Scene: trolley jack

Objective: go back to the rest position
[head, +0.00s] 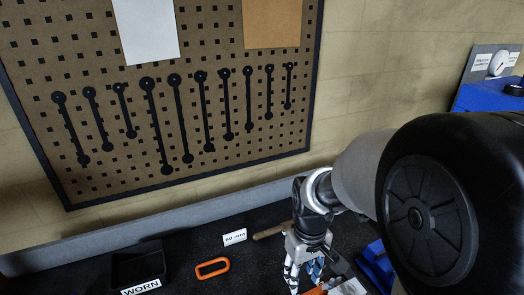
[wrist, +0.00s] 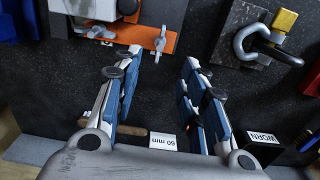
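My gripper (wrist: 160,64) is open in the wrist view, with its blue-padded fingers spread wide. In the head view my gripper (head: 306,272) points down over the bench at the lower middle, partly cut off by the bottom edge. My arm fills the right side there and hides part of the bench behind it.
A black bin marked WORN (head: 138,270), an orange ring (head: 212,268), a 60 mm card (head: 234,237) and a wooden handle (head: 271,231) lie left of my gripper. An orange plate (wrist: 140,38) and a grey block (wrist: 240,32) are beyond the fingertips. A pegboard (head: 215,120) stands behind.

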